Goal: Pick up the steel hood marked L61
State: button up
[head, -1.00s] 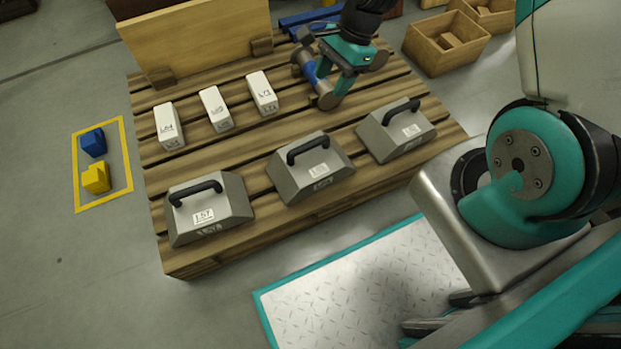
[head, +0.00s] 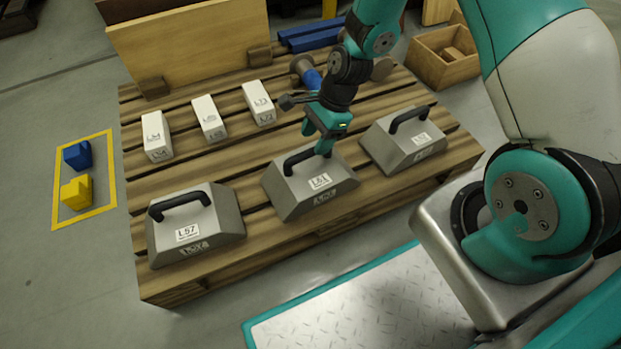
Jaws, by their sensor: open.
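The steel hood marked L61 (head: 318,196) is the middle one of three grey hoods along the pallet's front edge in the head view. It sits upright, its black bar handle (head: 300,160) on top. My gripper (head: 324,146) points down at the right end of this handle and hides part of it. The jaws are open; I cannot tell whether they straddle or touch the handle. The hood marked L57 (head: 200,238) stands to the left. A third hood (head: 402,148) stands to the right, its label too small to read surely.
Three white labelled blocks (head: 157,140) stand behind the hoods on the slatted wooden pallet (head: 165,285). A blue-and-grey object (head: 311,77) lies behind my gripper. A wooden board (head: 190,45) stands at the back. Wooden crates (head: 443,70) are at back right.

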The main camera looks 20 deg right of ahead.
aim_at(309, 151)
jog(key=b+x, duration=0.4)
jog(key=x, duration=0.1)
jog(key=shift+a, duration=0.15)
grip_shut()
dwell(1.3)
